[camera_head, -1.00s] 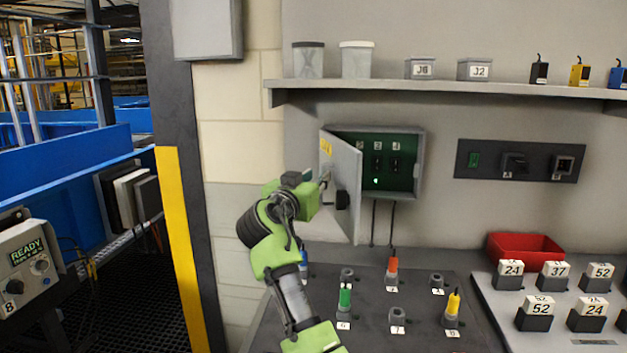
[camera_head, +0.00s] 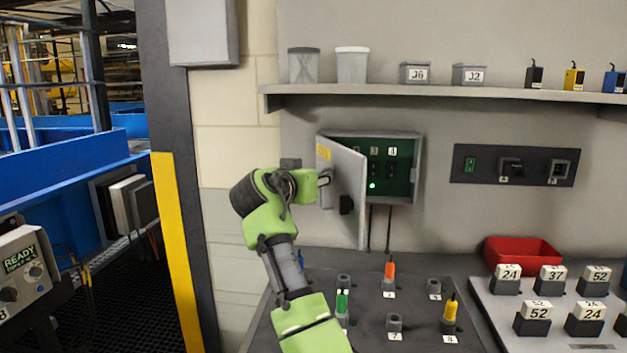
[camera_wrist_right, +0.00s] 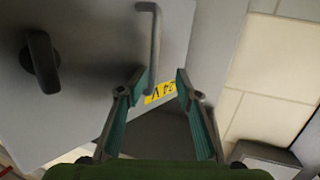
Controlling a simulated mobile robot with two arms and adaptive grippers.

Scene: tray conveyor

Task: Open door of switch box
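The grey switch box (camera_head: 418,170) hangs on the wall below the shelf. Its door (camera_head: 347,180) stands partly open, swung out on the left side. Dark switches and a lit green lamp show on the green panel (camera_head: 375,172) inside. My right gripper (camera_head: 324,180) is at the outer face of the door, near its left edge. In the right wrist view the gripper (camera_wrist_right: 160,77) is open, its fingertips apart, with a yellow label (camera_wrist_right: 160,92) between them. The bar handle (camera_wrist_right: 154,45) is just beyond the fingertips, and a black knob (camera_wrist_right: 41,62) is left of it. My left gripper is not in view.
A shelf (camera_head: 450,93) with containers and small blocks runs above the box. Below are a dark board (camera_head: 365,315) with coloured plugs, a red bin (camera_head: 522,252) and numbered blocks. A yellow-striped post (camera_head: 178,250) stands left of my arm.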

